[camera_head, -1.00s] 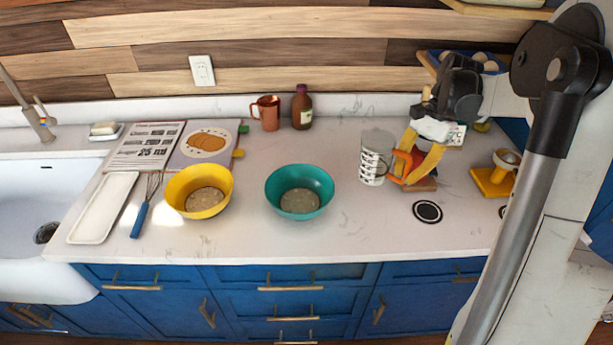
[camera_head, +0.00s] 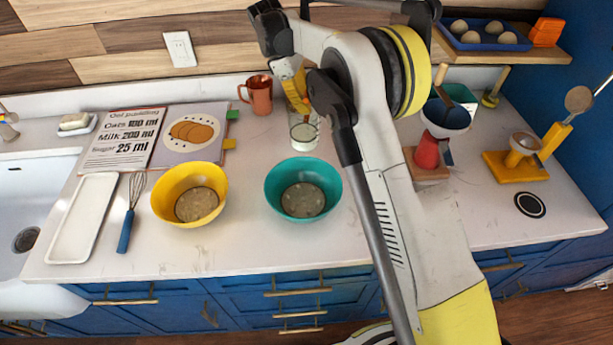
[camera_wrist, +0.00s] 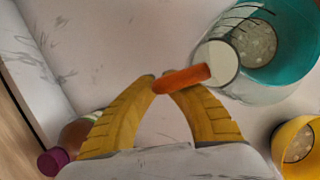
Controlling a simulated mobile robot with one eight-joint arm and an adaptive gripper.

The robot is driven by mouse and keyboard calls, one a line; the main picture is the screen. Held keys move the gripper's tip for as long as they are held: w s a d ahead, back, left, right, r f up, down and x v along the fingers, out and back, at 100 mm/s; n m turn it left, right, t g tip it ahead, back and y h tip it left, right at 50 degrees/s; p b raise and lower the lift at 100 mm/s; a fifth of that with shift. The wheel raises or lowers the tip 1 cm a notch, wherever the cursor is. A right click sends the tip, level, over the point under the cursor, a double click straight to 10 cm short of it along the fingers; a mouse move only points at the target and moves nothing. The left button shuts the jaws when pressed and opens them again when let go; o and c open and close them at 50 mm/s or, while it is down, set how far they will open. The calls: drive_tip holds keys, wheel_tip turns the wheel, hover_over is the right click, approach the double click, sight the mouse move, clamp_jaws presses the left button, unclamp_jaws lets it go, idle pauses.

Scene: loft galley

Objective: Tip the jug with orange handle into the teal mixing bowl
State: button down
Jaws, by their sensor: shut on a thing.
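The clear jug (camera_head: 304,134) with black markings is in my gripper (camera_head: 300,90), just behind the teal mixing bowl in the head view. Its orange handle (camera_wrist: 185,77) is between the two yellow fingers of my gripper (camera_wrist: 163,84) in the wrist view. Something pale shows in the jug. The jug looks about upright; I cannot tell its height above the counter. The teal mixing bowl (camera_head: 275,190) stands on the counter with a beige, grainy content. In the wrist view the jug (camera_wrist: 238,88) overlaps the edge of the teal bowl (camera_wrist: 299,62).
A yellow bowl (camera_head: 161,204) stands left of the teal one. A copper mug (camera_head: 260,97) is behind. A brown bottle (camera_wrist: 83,130) with a purple cap is beside my fingers. A whisk (camera_head: 130,215) and white tray (camera_head: 58,243) lie left. The front counter is clear.

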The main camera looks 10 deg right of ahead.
drive_tip(key=shift+n, duration=0.6)
drive_tip(key=f+b, duration=0.1)
drive_tip(key=f, duration=0.1)
drive_tip(key=a+f, duration=0.1)
drive_tip(key=f, duration=0.1)
drive_tip(key=w+f+b, duration=0.1)
drive_tip(key=f, duration=0.2)
drive_tip(key=shift+a+b, duration=0.3)
drive_tip(key=shift+r, duration=0.15)
